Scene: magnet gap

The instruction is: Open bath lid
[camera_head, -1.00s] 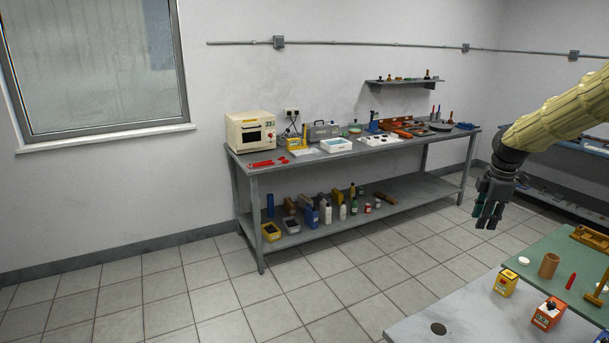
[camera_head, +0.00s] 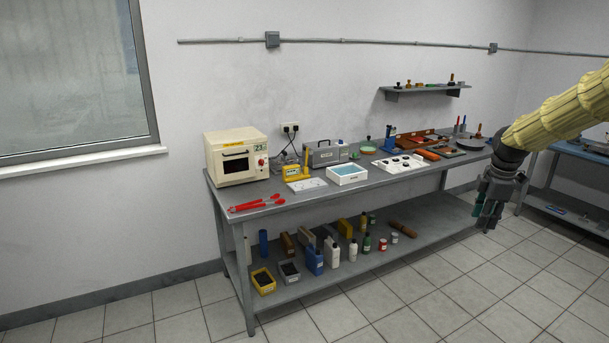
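A grey box with a label and a handle on top (camera_head: 325,153) stands on the workbench near the wall; it looks closed. It may be the bath, but I cannot read the label. In front of it is a white open tray with pale blue inside (camera_head: 346,174). My gripper (camera_head: 488,224) hangs at the right, fingers down, in front of the bench's right end. It is apart from both things. Its dark fingers look spread, with nothing seen between them.
The workbench (camera_head: 300,201) also holds a cream oven (camera_head: 236,157), red tongs (camera_head: 256,203), a yellow device (camera_head: 292,171) and a white hob-like plate (camera_head: 400,165). Bottles and bins fill its lower shelf. A wall shelf (camera_head: 424,90) hangs above. The tiled floor in front is clear.

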